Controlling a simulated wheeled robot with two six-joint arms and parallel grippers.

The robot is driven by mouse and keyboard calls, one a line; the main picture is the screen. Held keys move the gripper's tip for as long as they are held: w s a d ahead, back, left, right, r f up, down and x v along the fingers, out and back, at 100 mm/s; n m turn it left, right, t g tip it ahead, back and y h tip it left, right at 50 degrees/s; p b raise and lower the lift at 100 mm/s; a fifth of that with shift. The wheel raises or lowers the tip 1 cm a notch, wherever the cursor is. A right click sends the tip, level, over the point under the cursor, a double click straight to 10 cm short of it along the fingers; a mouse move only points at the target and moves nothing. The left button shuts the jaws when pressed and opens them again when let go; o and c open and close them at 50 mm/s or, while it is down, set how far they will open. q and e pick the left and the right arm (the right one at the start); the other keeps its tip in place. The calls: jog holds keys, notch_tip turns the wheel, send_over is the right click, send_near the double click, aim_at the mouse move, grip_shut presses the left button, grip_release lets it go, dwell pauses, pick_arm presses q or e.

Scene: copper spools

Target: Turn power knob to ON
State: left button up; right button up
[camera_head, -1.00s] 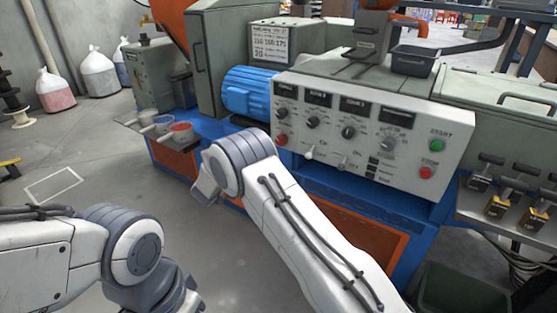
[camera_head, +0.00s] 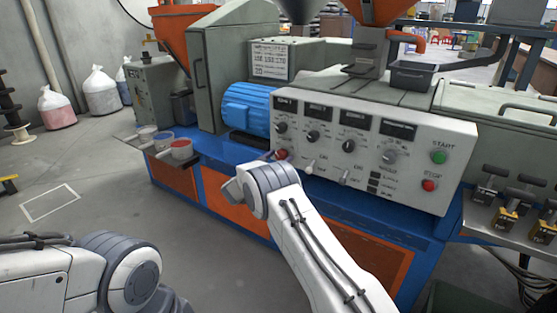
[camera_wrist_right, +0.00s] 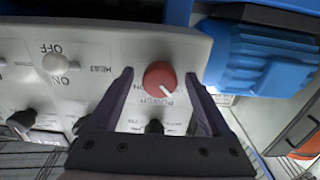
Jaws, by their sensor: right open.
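The red power knob (camera_wrist_right: 158,75) sits on the grey control panel, with upside-down "POWER" lettering beside it in the right wrist view. Its white pointer mark slants toward the lower right there, away from the "ON" lettering on its left. My right gripper (camera_wrist_right: 159,82) is open, with one finger on each side of the knob. The fingers look apart from it, but depth is hard to judge. In the head view the knob (camera_head: 281,154) shows at the panel's lower left, just above my right wrist, which hides most of the gripper. My left gripper is out of view.
Other knobs (camera_head: 348,146), toggle switches (camera_head: 310,168) and green START (camera_head: 439,157) and red STOP (camera_head: 429,185) buttons share the panel. A blue motor (camera_head: 248,107) stands close beside its left edge. Small tubs (camera_head: 181,150) stand on the left ledge. Open floor lies left of the machine.

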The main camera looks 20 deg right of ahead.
grip_shut()
